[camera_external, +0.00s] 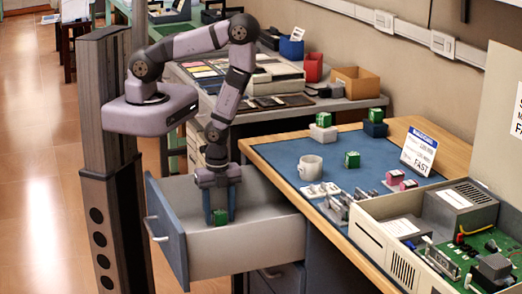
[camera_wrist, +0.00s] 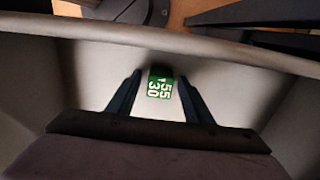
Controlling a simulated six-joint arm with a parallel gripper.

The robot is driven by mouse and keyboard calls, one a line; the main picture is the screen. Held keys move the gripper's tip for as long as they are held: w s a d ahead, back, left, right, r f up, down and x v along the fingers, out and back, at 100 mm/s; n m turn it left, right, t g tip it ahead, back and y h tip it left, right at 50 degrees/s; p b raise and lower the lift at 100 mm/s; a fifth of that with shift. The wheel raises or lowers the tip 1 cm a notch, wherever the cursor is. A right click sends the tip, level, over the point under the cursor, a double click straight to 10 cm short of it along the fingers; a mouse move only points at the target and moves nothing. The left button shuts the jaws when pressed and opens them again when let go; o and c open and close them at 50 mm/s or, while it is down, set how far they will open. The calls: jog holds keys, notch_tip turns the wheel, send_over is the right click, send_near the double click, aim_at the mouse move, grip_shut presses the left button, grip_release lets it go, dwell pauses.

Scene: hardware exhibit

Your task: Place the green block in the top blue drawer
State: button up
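The top blue drawer (camera_external: 166,228) is pulled open, with a blue front and pale side walls. My gripper (camera_external: 220,212) reaches down inside it. A green block (camera_external: 220,217) is in the drawer at my fingertips. In the wrist view the green block (camera_wrist: 160,87), with white markings, lies between the two fingers of my gripper (camera_wrist: 160,82), with gaps on both sides. The fingers are open. The near drawer wall hides the block's underside in the external view.
Other green blocks stand on the blue desk mat (camera_external: 287,158): one bare (camera_external: 352,159), one on a white block (camera_external: 323,119), one on a blue block (camera_external: 375,115). A white mug (camera_external: 310,167) stands near the drawer. An open electronics case (camera_external: 400,262) is at right.

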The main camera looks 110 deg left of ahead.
aim_at(219, 211)
jog(key=shift+r, duration=0.15)
jog(key=shift+r, duration=0.75)
notch_tip(219, 211, up, 10)
jog(key=p, duration=0.5)
jog(key=shift+r+p, duration=0.25)
jog(key=shift+p, duration=0.1)
